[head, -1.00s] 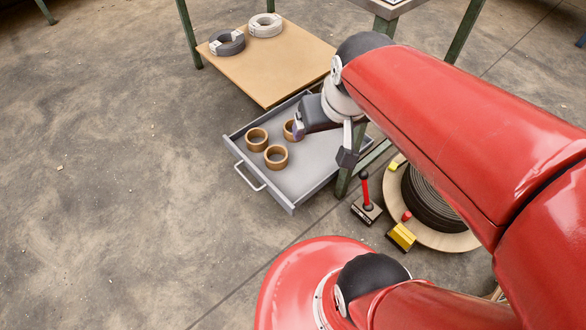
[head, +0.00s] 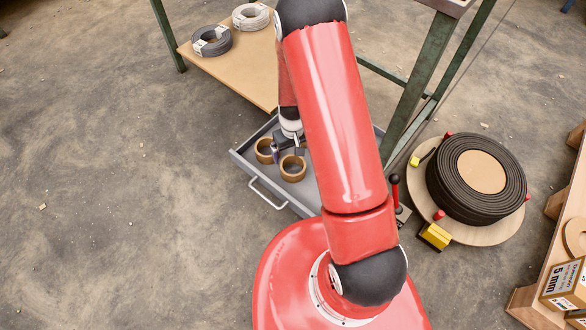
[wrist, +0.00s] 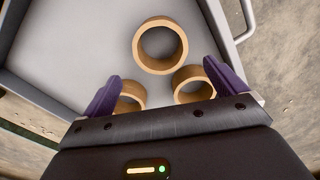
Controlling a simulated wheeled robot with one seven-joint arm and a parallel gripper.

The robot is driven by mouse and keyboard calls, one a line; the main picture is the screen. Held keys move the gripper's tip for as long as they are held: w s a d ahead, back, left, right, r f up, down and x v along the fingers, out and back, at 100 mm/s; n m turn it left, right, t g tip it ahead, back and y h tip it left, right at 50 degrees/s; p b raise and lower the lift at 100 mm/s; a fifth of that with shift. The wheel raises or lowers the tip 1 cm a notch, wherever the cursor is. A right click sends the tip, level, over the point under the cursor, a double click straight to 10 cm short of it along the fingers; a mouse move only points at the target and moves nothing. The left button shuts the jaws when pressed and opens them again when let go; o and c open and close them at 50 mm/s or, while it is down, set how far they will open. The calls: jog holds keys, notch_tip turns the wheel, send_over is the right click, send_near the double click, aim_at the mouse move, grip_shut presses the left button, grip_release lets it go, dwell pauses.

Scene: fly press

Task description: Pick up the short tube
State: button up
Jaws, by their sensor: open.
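Three brown cardboard tubes stand on end in a grey open drawer (wrist: 85,45). In the wrist view one tube (wrist: 160,69) stands ahead, a second (wrist: 142,96) is near the left finger, and a third (wrist: 179,80) is near the right finger. I cannot tell which is the shortest. In the head view two tubes show, at the left (head: 264,160) and in front (head: 293,178); the third is hidden behind my arm. My gripper (wrist: 162,75) is open and empty, above the tubes, its purple fingers overlapping the two nearer ones in the picture.
The drawer's front handle (head: 266,194) faces the lower left. A wooden shelf (head: 235,72) with wire coils (head: 212,41) is behind it. Green table legs (head: 415,90) and a cable reel (head: 478,205) stand at the right. The concrete floor at left is clear.

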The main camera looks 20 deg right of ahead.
aim_at(289, 158)
jog(key=f, duration=0.8)
jog(key=shift+s+f+b, duration=0.3)
jog(key=shift+f+b, duration=0.05)
jog(key=shift+b, duration=0.05)
jog(key=c, duration=1.1)
jog(key=shift+o, duration=0.2)
jog(key=shift+r, duration=0.1)
